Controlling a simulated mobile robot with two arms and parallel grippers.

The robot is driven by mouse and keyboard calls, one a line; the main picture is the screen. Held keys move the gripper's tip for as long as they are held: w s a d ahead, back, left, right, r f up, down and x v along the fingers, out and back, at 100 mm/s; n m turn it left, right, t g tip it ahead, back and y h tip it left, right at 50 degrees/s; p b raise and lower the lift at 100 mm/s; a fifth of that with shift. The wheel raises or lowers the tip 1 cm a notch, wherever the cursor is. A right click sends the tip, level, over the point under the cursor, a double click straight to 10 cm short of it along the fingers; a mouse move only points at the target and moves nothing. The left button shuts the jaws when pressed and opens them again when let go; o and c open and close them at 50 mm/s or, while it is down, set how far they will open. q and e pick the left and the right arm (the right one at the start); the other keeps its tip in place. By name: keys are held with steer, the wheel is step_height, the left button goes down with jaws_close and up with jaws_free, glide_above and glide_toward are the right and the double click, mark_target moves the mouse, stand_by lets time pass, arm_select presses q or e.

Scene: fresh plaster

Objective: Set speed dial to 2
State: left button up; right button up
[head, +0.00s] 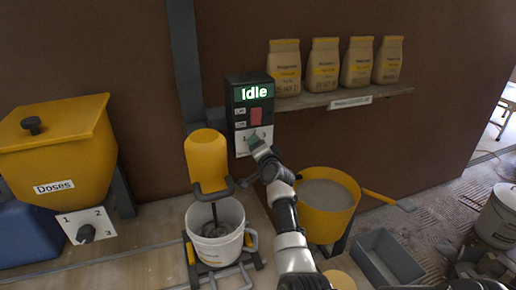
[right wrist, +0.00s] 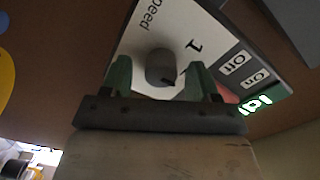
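The dark control box (head: 249,90) on the wall shows "Idle" on its green display, above a red switch (head: 256,116). Its white speed plate (head: 240,144) is partly covered by my right gripper (head: 257,143) in the head view. In the right wrist view, the round grey speed dial (right wrist: 160,67) sits on the plate between the two green fingers of my right gripper (right wrist: 160,80). The fingers are open, with a gap on each side of the dial. A "1" shows beside the dial; its exact setting is unclear. My left gripper is out of view.
A yellow mixer (head: 206,160) stands over a white bucket (head: 216,248), left of my right arm. A yellow tub (head: 326,208) is right of the arm. Paper bags (head: 325,66) stand on a shelf (head: 340,98). A yellow doses hopper (head: 55,150) has its own knob (head: 86,233).

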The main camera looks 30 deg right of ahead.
steer(key=shift+s, duration=0.15)
steer(key=v, duration=1)
steer(key=shift+s, duration=0.3)
